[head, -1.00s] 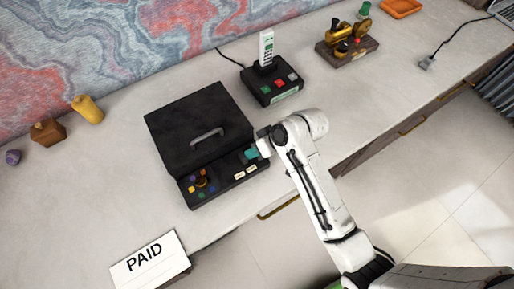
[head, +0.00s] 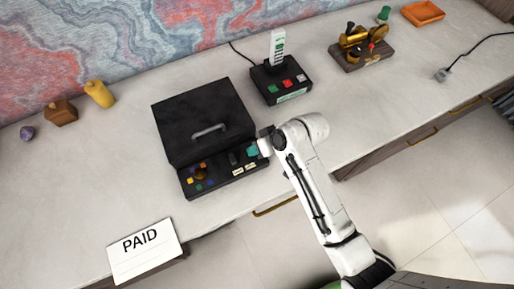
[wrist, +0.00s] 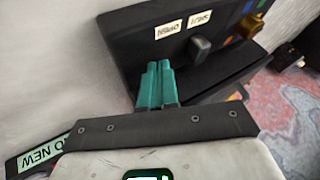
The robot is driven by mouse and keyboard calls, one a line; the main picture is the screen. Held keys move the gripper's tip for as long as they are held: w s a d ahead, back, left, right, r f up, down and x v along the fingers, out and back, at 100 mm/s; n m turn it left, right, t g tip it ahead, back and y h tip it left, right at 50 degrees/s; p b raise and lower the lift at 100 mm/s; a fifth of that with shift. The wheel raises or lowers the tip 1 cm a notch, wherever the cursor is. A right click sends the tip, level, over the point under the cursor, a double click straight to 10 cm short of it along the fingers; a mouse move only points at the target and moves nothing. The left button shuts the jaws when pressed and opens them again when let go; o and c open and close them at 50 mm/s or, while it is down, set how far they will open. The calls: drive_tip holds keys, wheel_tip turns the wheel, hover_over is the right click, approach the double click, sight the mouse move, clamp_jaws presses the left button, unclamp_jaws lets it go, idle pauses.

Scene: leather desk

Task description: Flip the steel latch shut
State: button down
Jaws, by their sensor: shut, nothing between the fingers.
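The black box (head: 204,108) on the desk has a grey handle on its lid and a front panel with coloured buttons and a brass knob. A small dark grey lever, apparently the latch (wrist: 200,47), stands up from the panel beside two white labels, which appear upside down in the wrist view. The lever also shows dimly in the head view (head: 233,157). My gripper (head: 252,150) is at the panel's right end. Its teal fingers (wrist: 157,82) are together and empty, close to the panel edge and short of the lever. I cannot tell whether they touch the box.
A brass device on a wooden base (head: 362,52) and an orange tray (head: 422,13) are farther right. A PAID card (head: 143,250) is at the front left.

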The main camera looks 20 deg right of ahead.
drive_tip(key=v, duration=1)
drive_tip(key=shift+b, duration=0.45)
drive_tip(key=s+d+f+m+g+h, duration=0.1)
drive_tip(key=s+d+f+h, duration=0.1)
drive_tip(key=s, duration=0.7)
drive_tip(key=s+d+f+m+g+h, duration=0.1)
drive_tip(key=s+d+f+g+h, duration=0.1)
drive_tip(key=s+d, duration=0.4)
drive_tip(key=s+f+h, duration=0.1)
drive_tip(key=s+h, duration=0.1)
drive_tip(key=s, duration=0.2)
drive_tip(key=shift+s+f+g+b, duration=0.2)
drive_tip(key=shift+f+g+b, duration=0.1)
drive_tip(key=c, duration=1.9)
unclamp_jaws()
